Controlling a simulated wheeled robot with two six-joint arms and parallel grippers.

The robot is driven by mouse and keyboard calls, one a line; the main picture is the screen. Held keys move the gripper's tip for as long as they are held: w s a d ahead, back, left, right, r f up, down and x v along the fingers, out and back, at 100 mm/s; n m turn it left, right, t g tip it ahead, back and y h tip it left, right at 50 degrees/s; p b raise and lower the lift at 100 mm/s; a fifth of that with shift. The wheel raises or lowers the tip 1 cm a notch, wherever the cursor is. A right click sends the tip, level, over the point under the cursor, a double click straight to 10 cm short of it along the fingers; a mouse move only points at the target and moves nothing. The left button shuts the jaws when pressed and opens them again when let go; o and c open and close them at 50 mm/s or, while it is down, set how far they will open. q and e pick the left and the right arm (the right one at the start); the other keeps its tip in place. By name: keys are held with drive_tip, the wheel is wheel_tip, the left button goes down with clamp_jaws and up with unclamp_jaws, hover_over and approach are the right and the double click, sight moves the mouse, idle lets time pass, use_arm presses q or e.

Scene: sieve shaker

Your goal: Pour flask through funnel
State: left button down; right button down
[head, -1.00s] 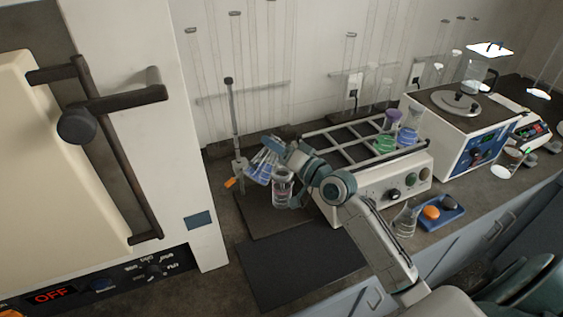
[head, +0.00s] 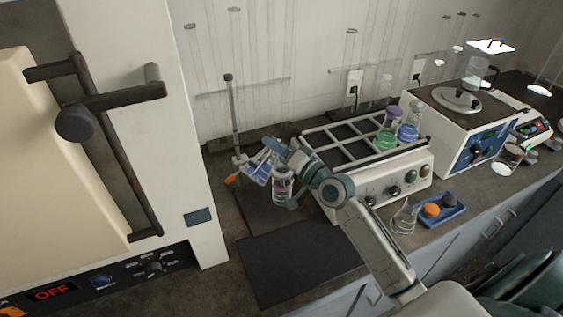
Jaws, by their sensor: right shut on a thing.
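My right gripper (head: 272,152) is shut on a tilted glass flask (head: 258,173) with blue liquid in it. The flask is held beside the upright stand (head: 231,125) with its orange clamp knob (head: 230,180). A clear glass bottle (head: 283,189) with a pinkish band stands just right of and below the flask. I cannot make out the funnel clearly; the flask and my arm crowd that spot. Whether liquid is flowing cannot be told. My left gripper is not in view.
A shaker (head: 378,183) with a rack holds flasks of green (head: 386,138) and blue (head: 408,132) liquid. An empty flask (head: 404,218) and a blue tray (head: 450,216) stand in front. A dark mat (head: 300,265) is clear. A large oven (head: 60,150) blocks the left.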

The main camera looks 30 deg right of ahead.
drive_tip(key=shift+s+d, duration=0.1)
drive_tip(key=shift+s, duration=0.15)
drive_tip(key=shift+d, duration=0.1)
drive_tip(key=shift+w+f+m, duration=0.25)
drive_tip(key=shift+m, duration=0.15)
drive_tip(key=shift+s, duration=0.2)
drive_tip(key=shift+w+f+m, duration=0.2)
drive_tip(key=shift+m, duration=0.2)
